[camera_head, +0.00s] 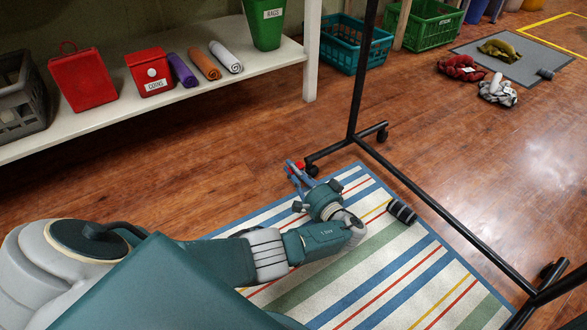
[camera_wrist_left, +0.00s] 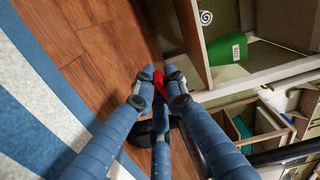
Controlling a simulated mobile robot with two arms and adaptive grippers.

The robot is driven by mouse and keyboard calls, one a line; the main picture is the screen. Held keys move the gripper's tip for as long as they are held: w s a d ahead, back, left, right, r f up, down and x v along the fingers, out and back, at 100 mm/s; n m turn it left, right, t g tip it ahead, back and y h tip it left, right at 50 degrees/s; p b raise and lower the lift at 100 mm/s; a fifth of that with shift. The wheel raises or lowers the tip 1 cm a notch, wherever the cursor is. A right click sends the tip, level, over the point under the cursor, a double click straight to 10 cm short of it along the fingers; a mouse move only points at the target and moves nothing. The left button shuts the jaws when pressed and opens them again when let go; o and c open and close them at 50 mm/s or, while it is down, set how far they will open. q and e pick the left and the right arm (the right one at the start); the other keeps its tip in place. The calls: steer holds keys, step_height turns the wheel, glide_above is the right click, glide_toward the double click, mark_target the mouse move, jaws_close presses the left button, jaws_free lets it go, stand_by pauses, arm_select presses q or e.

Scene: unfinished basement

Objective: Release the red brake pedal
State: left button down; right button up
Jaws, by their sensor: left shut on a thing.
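The red brake pedal (camera_head: 299,166) sits at a black caster (camera_head: 312,170) of a black metal rack, just past the edge of the striped rug. My left gripper (camera_head: 292,168) reaches down to it from the rug side, its blue fingers closed at the pedal. In the left wrist view the red pedal (camera_wrist_left: 158,80) shows between the tips of my left gripper (camera_wrist_left: 159,92), which is shut on it. The fingers hide part of the pedal, so its tilt cannot be told. My right gripper is in neither view.
A white shelf (camera_head: 150,108) holds a red bin and rolled towels. Wooden floor (camera_head: 240,135) lies clear between shelf and rug.

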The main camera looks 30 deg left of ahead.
arm_select(q)
steer(key=m, duration=0.1)
steer(key=r+m+p, duration=0.1)
steer(key=m, duration=0.2)
steer(key=shift+a+r+p, duration=0.1)
steer(key=shift+r+p, duration=0.15)
steer(key=shift+p, duration=0.1)
steer(key=shift+r+m+p, duration=0.2)
steer(key=shift+m+p, duration=0.05)
steer(key=shift+m, duration=0.55)
steer(key=shift+r+m+p, duration=0.2)
steer(key=shift+m, duration=0.6)
steer(key=c, duration=1.8)
jaws_free()
steer(key=shift+o, duration=0.2)
steer(key=shift+v, duration=3.8)
